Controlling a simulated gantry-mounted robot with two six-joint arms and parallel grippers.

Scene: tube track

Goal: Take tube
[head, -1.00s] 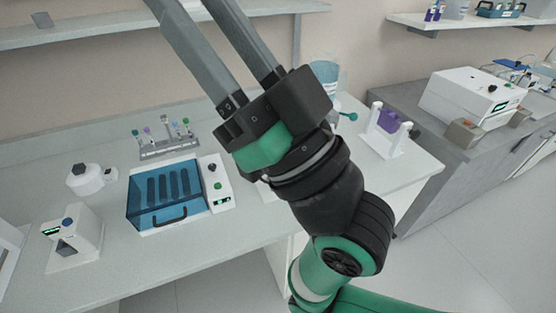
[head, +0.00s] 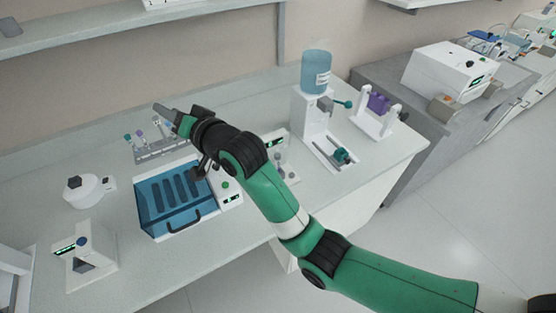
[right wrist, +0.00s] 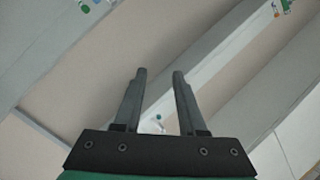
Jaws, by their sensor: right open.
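Several tubes with coloured caps stand in a rack (head: 160,153) at the back of the bench in the head view. Green, blue and purple caps (head: 140,133) show left of my right gripper. My right gripper (head: 163,111) is above the rack, and its wrist hides the rack's right part. In the right wrist view its two fingers (right wrist: 158,75) are apart with nothing held between them. That view faces the wall and shelves. My left gripper is not in view.
A blue-lidded box (head: 172,205) stands in front of the rack. A white round device (head: 87,190) and a small white device (head: 85,255) are at left. A bottle dispenser (head: 317,75) and a purple-topped stand (head: 377,105) are at right. A shelf (head: 120,27) runs above.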

